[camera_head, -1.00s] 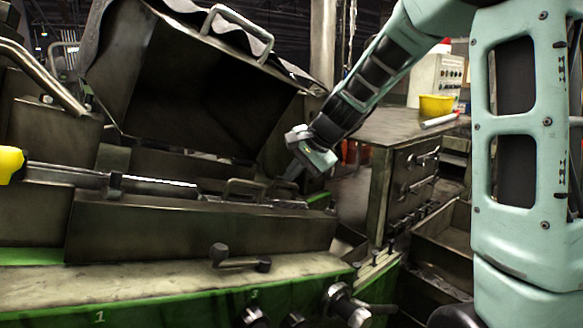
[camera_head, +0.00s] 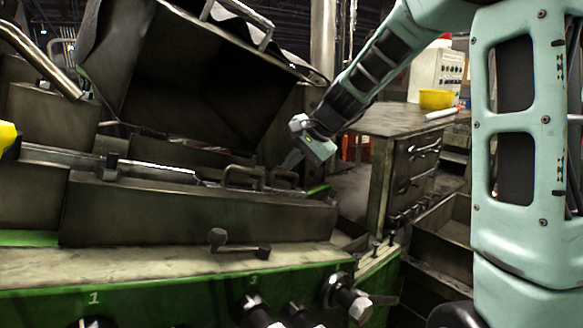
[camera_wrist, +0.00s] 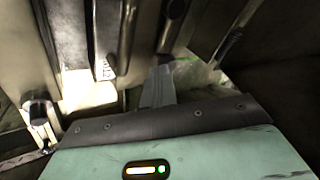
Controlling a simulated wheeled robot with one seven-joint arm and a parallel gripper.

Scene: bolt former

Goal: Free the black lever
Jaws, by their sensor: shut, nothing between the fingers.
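The black lever (camera_head: 238,246) lies on the pale front ledge of the machine in the head view. It is a short bar with a dark knob at each end, and nothing is seen touching it. My gripper (camera_head: 290,161) is above the right end of the machine's long metal block, behind and to the right of the lever. In the wrist view its fingers (camera_wrist: 158,86) are together and empty, pointing down beside metal parts. A dark knobbed part shows at the left of the wrist view; I cannot tell whether it is the lever.
A large raised cover (camera_head: 200,85) stands open behind the block (camera_head: 200,213). Two loop handles (camera_head: 243,176) stand near my fingers. A yellow grip (camera_head: 8,136) is at the left edge.

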